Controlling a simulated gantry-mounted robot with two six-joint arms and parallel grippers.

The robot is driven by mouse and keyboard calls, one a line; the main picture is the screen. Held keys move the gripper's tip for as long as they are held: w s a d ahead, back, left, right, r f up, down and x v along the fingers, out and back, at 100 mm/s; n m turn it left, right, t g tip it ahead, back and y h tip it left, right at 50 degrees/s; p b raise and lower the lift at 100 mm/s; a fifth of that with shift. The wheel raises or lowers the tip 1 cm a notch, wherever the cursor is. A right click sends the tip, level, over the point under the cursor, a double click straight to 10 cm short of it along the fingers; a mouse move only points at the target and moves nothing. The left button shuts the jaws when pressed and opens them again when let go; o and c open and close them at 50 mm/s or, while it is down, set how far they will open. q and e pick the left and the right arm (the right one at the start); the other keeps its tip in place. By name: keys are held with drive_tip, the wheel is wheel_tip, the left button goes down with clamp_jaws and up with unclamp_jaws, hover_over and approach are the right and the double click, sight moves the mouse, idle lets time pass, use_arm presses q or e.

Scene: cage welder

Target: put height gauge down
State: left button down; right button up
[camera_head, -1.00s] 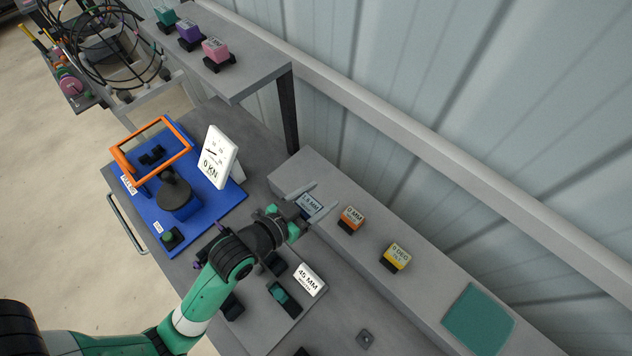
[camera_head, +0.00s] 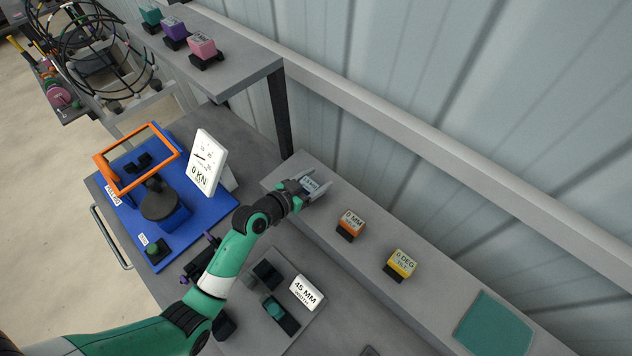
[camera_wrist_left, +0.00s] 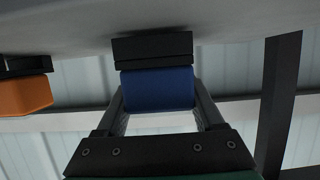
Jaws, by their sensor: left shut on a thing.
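The height gauge is a small blue block with a pale label (camera_head: 311,184) and a black base. My left gripper (camera_head: 316,187) is shut on it at the far left end of the grey wall ledge (camera_head: 430,292). In the left wrist view, the fingers flank the blue block (camera_wrist_left: 157,90), with its black base (camera_wrist_left: 152,49) against or very close to the grey surface. I cannot tell whether it touches. My right gripper is not in view.
An orange 0 MM gauge (camera_head: 351,223) and a yellow 0 DEG gauge (camera_head: 401,263) stand farther right on the ledge, before a teal pad (camera_head: 494,324). A 45 MM display (camera_head: 307,293) and a blue force tester (camera_head: 215,212) are on the bench. A shelf post (camera_head: 278,112) rises nearby.

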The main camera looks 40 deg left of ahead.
use_arm(q)
drive_tip(key=shift+f, duration=0.25)
unclamp_jaws()
drive_tip(key=shift+r, duration=0.1)
drive_tip(key=shift+r, duration=0.25)
drive_tip(key=p+v, duration=0.2)
drive_tip(key=v, duration=1)
drive_tip(key=shift+f, duration=0.15)
